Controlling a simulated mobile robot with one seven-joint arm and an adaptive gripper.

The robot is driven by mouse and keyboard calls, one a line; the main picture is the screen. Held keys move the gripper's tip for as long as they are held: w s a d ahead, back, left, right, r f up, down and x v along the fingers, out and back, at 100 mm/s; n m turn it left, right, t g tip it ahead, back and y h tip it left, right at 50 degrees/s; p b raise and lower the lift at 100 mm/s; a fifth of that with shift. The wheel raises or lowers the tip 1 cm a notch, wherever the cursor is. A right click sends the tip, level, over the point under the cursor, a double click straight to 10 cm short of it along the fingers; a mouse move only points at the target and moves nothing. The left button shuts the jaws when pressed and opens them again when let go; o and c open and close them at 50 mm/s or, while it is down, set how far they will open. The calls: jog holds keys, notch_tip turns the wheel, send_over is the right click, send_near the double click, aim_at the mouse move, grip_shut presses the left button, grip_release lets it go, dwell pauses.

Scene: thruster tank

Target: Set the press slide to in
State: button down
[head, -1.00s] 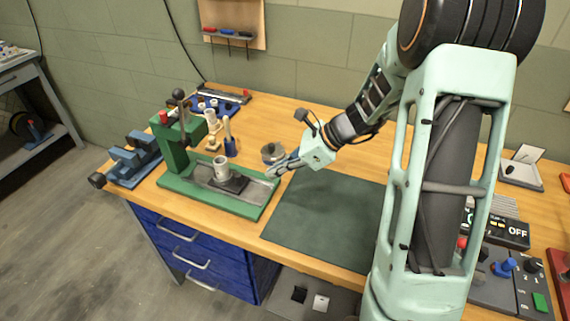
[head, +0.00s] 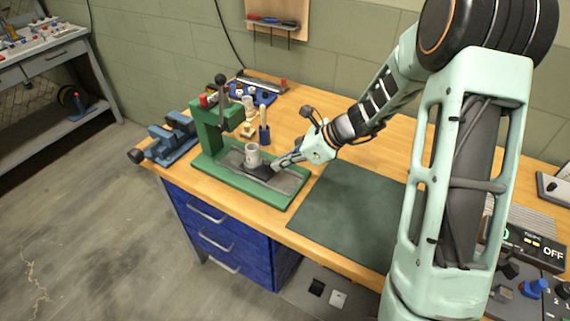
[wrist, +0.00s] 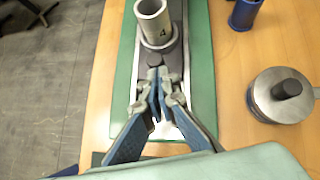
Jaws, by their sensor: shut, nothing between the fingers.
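The green press (head: 208,135) stands on the bench. Its slide is a dark carriage (head: 262,172) on a grey track along the green base, bearing a grey cylindrical cup (head: 252,154). The cup sits on the track out to the right of the column, toward my gripper. My gripper (head: 277,166) is shut and empty, low over the track's right part. In the wrist view, my shut fingertips (wrist: 157,74) are at the near end of the slide (wrist: 160,60), by a small dark knob. I cannot tell whether they touch. The cup (wrist: 153,22) stands beyond, marked "4".
A lidded metal pot (wrist: 281,95) stands right of the track in the wrist view. A blue holder (head: 264,135) stands behind the press, and a blue vise (head: 172,138) left of it. A green mat (head: 350,210) lies clear on the right.

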aim_at(258, 153)
jog(key=w+a, duration=0.1)
jog(key=a, duration=0.1)
jog(key=w+a, duration=0.1)
jog(key=a, duration=0.1)
jog(key=w+a, duration=0.1)
jog(key=a, duration=0.1)
jog(key=shift+w+p, duration=0.35)
jog(key=shift+w, duration=0.05)
jog(key=shift+w+a+r, duration=0.1)
jog(key=shift+a, duration=0.05)
